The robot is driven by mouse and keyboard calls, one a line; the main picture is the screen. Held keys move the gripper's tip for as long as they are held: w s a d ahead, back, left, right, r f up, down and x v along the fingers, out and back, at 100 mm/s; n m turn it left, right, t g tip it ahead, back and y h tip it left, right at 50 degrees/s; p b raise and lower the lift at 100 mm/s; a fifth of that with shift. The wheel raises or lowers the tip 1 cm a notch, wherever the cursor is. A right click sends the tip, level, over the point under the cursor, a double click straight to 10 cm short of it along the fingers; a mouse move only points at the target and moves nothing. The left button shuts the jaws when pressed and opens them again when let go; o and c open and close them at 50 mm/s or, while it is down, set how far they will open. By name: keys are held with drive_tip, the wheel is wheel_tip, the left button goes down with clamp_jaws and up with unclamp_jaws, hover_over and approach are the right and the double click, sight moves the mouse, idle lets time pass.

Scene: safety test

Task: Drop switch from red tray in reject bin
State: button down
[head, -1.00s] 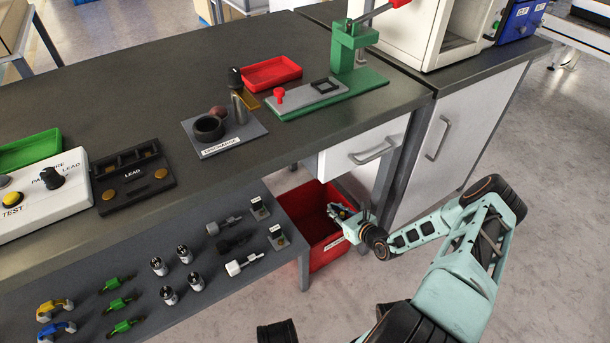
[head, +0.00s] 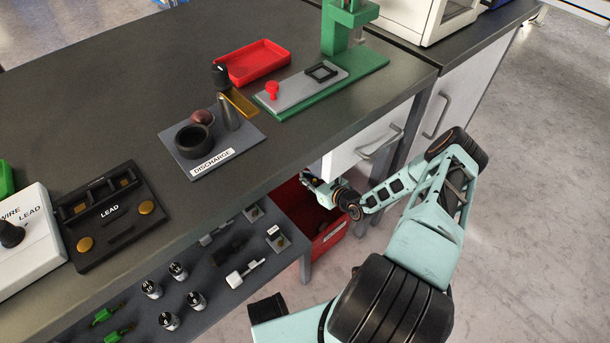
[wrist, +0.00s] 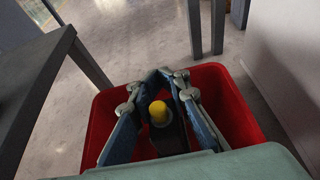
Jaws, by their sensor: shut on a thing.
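My gripper (head: 311,181) is over the red reject bin (head: 328,238), under the bench edge and left of the white drawer. The wrist view shows the gripper (wrist: 160,78) above the bin's opening, with the bin wall (wrist: 236,108) on both sides. Its fingers are shut on a small switch with a yellow cap (wrist: 158,111) and a pale collar. The switch's lower part is dark and partly hidden by the fingers. The red tray (head: 254,64) on the bench looks empty. The bin floor is mostly hidden.
A white drawer (head: 370,145) and a bench leg (head: 305,268) stand close to the arm. The lower shelf (head: 215,285) holds connectors and small cylinders. A discharge stand (head: 215,155) and green press (head: 350,70) are on the bench. Open floor lies at right.

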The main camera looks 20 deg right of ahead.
wheel_tip(320, 180, down, 5)
drive_tip(key=b, duration=0.3)
drive_tip(key=shift+r+b, duration=0.1)
drive_tip(key=shift+b, duration=0.3)
drive_tip(key=c, duration=1.7)
unclamp_jaws()
drive_tip(key=shift+c, duration=0.2)
drive_tip(key=v, duration=1.2)
